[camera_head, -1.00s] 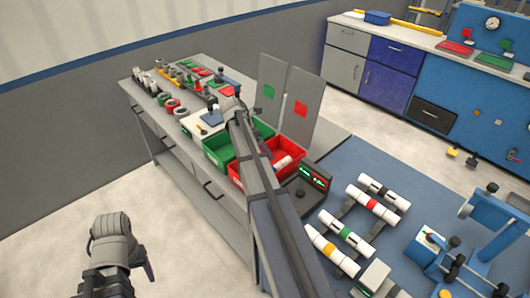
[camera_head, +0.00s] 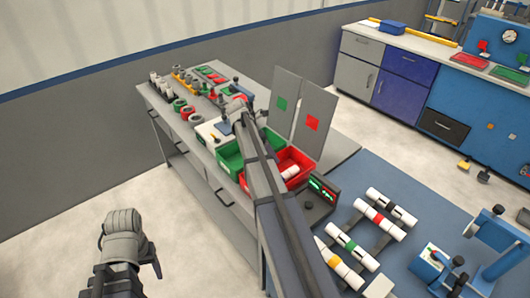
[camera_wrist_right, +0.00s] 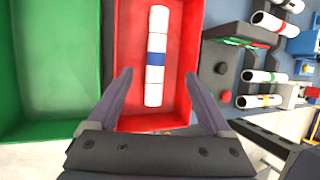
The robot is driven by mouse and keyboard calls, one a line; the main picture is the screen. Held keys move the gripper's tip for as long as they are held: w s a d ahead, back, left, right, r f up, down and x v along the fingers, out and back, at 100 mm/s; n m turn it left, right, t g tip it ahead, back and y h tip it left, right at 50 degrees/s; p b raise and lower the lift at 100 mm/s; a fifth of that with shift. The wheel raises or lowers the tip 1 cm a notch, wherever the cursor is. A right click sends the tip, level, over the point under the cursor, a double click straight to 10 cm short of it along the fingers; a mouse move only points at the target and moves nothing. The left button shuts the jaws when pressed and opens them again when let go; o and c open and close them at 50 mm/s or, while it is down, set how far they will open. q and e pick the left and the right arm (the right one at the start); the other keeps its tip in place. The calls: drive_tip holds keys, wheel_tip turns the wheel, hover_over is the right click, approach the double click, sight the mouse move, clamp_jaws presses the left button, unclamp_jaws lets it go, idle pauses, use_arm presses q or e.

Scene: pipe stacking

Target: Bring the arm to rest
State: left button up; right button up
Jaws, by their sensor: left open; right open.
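My left gripper (camera_head: 127,242) is at the lower left of the head view, raised over bare floor, open and empty. My right arm reaches from the bottom of the head view across the bins; its gripper is not clear there. In the right wrist view my right gripper (camera_wrist_right: 158,78) is open, with its two fingers apart above the red bin (camera_wrist_right: 186,112). A white pipe with a blue band (camera_wrist_right: 157,57) lies in that bin, seen between the fingers but not gripped. The pipe's end also shows in the head view (camera_head: 290,172).
A green bin (camera_head: 229,158) stands beside the red one on the grey workbench. Two upright grey panels (camera_head: 312,118) stand behind them. Several banded white pipes lie on a rack (camera_head: 377,215) at the right. Floor around the left gripper is clear.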

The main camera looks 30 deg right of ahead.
drive_tip(key=shift+a, duration=0.1)
drive_tip(key=s+a+f+m+t+y, duration=0.1)
drive_tip(key=s+a+m, duration=0.25)
drive_tip(key=a, duration=0.85)
drive_tip(key=s+a+f+m+t, duration=0.1)
drive_tip(key=s+a+m, duration=0.25)
drive_tip(key=a, duration=0.85)
drive_tip(key=s+a+m+y, duration=0.1)
drive_tip(key=s+a+m, duration=0.3)
drive_tip(key=a, duration=0.4)
drive_tip(key=s+a+m+t+y, duration=0.1)
drive_tip(key=s+a+m, duration=0.3)
drive_tip(key=s+a, duration=0.3)
drive_tip(key=shift+s+a+f+m, duration=0.15)
drive_tip(key=shift+s+a+m, duration=0.1)
drive_tip(key=shift+a+m, duration=0.2)
